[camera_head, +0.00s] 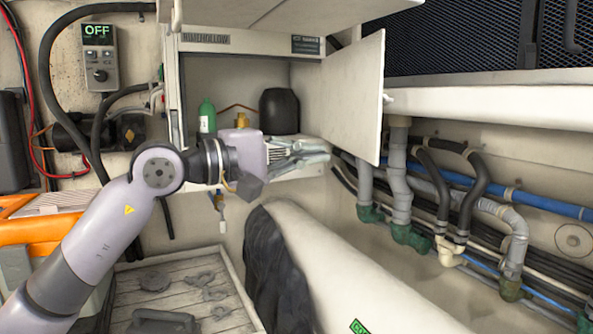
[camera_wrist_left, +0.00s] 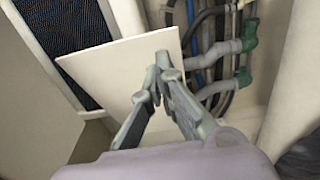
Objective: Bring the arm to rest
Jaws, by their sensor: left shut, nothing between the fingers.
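My left arm (camera_head: 110,220) comes in from the lower left of the head view and reaches across to the open locker. My left gripper (camera_head: 318,153) is in front of the locker's lower edge and points right. Its fingers are shut with nothing between them. In the left wrist view the gripper's fingertips (camera_wrist_left: 160,66) meet in front of the pale locker door (camera_wrist_left: 115,80). My right gripper is in neither view.
The locker door (camera_head: 345,95) stands open just right of the gripper. A green bottle (camera_head: 207,116) and a black container (camera_head: 279,111) stand in the locker. Pipes (camera_head: 400,180) run along the right wall. A wooden-floored tray (camera_head: 235,270) lies below.

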